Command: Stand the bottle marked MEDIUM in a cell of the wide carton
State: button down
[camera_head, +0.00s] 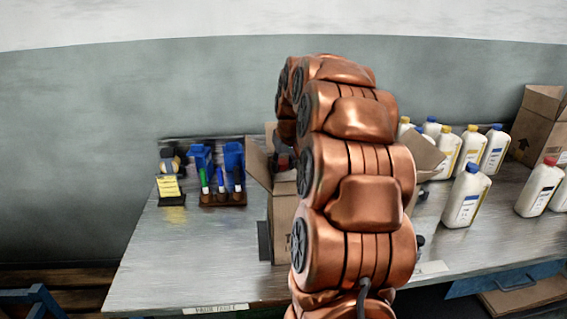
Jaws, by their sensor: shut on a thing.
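An open brown carton (281,225) stands on the table behind my arm. Its left flap (258,163) and right flap (425,156) are spread out; my arm hides most of it and its cells. My arm bends over and down toward the carton's opening. My gripper's fingers and what they hold are hidden behind the arm links. White bottles with blue, yellow and red caps stand to the right, among them a blue-capped one (466,196) and a red-capped one (539,187). Their label words are too small to read, so I cannot tell which is MEDIUM.
A brown carton (540,125) stands at the back right. A blue holder with pens (220,175) and a small stand with a yellow note (168,187) are at the back left. The table's (190,255) left front is clear. A blue drawer (510,279) is below the right edge.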

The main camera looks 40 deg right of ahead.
jog(key=shift+f+b, duration=0.45)
jog(key=shift+f, duration=0.3)
jog(key=c, duration=0.6)
grip_release()
jog(key=shift+f, duration=0.1)
jog(key=shift+c, duration=0.2)
jog(key=v, duration=1.2)
